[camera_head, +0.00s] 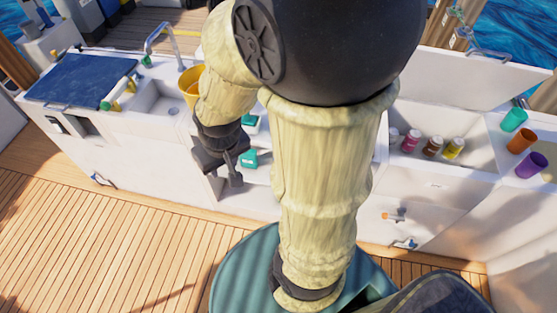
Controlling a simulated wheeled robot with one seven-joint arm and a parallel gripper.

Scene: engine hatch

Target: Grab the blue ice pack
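A teal-blue pack with a pale mark (249,158) shows just right of my gripper, at an opening in the white counter. A second teal piece (250,122) shows a little farther back, partly covered by my arm. Either could be the blue ice pack; I cannot tell which. My dark gripper (226,178) points down beside the nearer pack, over the counter's front. I see no contact with the pack and nothing clearly held. The finger gap is too small and dark to read. My arm hides the middle of the counter.
A yellow bucket (191,84) stands by the sink (158,98) and tap. An open compartment (478,152) at right holds several jars under a raised lid (480,83). The wooden deck (90,245) at left is clear.

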